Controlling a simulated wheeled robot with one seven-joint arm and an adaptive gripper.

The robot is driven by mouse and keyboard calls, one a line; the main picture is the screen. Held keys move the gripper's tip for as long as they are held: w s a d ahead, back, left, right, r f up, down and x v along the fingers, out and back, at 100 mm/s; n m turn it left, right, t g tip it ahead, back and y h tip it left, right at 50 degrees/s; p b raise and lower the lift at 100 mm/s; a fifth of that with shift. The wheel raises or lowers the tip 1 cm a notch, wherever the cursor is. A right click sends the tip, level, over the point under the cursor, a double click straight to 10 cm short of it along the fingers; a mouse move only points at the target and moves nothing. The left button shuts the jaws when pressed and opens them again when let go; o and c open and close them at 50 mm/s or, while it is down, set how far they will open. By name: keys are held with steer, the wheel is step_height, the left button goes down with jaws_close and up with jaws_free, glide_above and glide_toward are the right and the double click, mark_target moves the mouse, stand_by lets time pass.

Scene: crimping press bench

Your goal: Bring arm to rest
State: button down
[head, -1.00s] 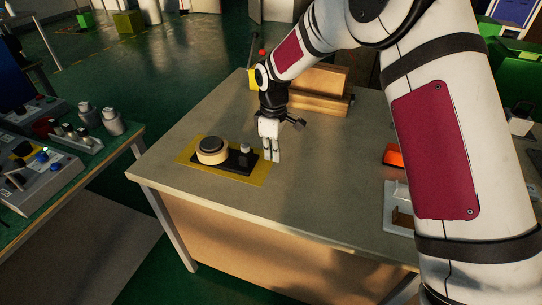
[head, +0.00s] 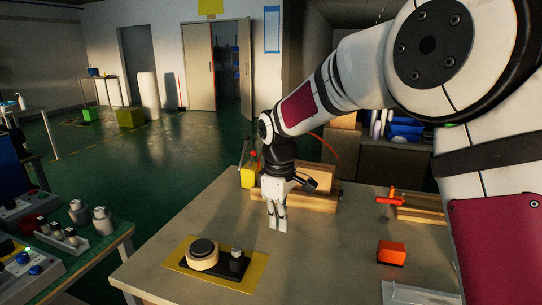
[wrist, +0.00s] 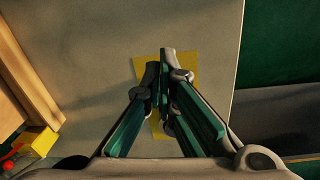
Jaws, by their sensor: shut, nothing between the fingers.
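My gripper (head: 279,229) points down above the bench, its fingers close together with nothing between them. In the head view it appears to the right of and above the black fixture (head: 215,266) on a yellow mat (head: 180,262). The fixture carries a round cream part with a dark top (head: 203,254) and a small grey peg (head: 236,254). In the wrist view the fingers (wrist: 160,62) converge over the yellow mat (wrist: 183,64) and hide most of it; the fixture is not clear there. My arm reaches in from the right.
The bench top (head: 310,265) is mostly clear around the gripper. Wooden blocks (head: 322,185) and a yellow box (head: 249,177) stand behind it. An orange block (head: 391,252) and a red-handled tool (head: 388,198) are at right. A side bench with grey cylinders (head: 80,214) is at left.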

steer(key=s+d+r+m+t+p, duration=0.1)
steer(key=s+d+r+m+p, duration=0.15)
steer(key=s+d+r, duration=0.45)
steer(key=s+d+r+m+t+p, duration=0.1)
steer(key=s+d+r+m, duration=0.25)
steer(key=s+r, duration=0.55)
steer(key=s+d+r+m+p, duration=0.1)
steer(key=s+d+m+p, duration=0.1)
steer(key=s, duration=0.8)
steer(key=s+d+m+t+p, duration=0.1)
steer(key=s+d+m, duration=0.3)
steer(key=s, duration=0.6)
steer(key=shift+d+r+m+t+p, duration=0.3)
steer(key=shift+d+r+p, duration=0.05)
steer(key=shift+d+p, duration=0.2)
steer(key=shift+s, duration=0.1)
